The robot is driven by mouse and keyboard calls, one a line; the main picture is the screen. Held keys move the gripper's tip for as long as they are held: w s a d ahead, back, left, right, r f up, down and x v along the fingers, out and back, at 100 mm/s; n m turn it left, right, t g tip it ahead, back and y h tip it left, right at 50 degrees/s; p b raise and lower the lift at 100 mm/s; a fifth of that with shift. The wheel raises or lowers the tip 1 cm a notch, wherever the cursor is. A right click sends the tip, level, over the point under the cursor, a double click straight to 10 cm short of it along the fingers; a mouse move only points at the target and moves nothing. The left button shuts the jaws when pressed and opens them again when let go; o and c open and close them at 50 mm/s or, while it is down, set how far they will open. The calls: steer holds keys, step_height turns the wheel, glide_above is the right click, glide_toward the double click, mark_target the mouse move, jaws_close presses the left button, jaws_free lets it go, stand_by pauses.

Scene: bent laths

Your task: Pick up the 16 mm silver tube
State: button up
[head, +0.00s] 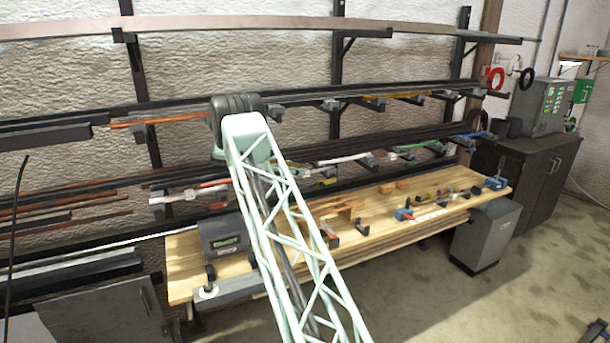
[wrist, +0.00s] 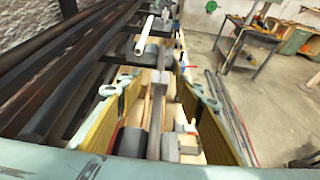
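My gripper (wrist: 155,84) shows in the wrist view, with its two yellow-padded fingers spread apart to the left and right. It looks open. Grey and dark bars and blocks lie below and between the fingers; I cannot tell whether any is touched. A pale, round tube (wrist: 145,36) shows its near end beyond the fingertips, apart from them. In the head view a thin pale rod (head: 140,239) runs along the lower left rack. I cannot tell which of these is the 16 mm silver tube. In the head view my arm covers the middle, and the gripper cannot be made out.
Wall racks carry dark bars and an orange-brown rod (head: 170,118). A wooden workbench (head: 185,268) holds a grey box with a display (head: 223,236), clamps and small tools. A grey bin (head: 486,236) and dark cabinet (head: 535,175) stand right. The floor at lower right is mostly clear.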

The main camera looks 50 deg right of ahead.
steer(key=shift+p+x, duration=0.45)
steer(key=shift+x, duration=2.05)
steer(key=c, duration=1)
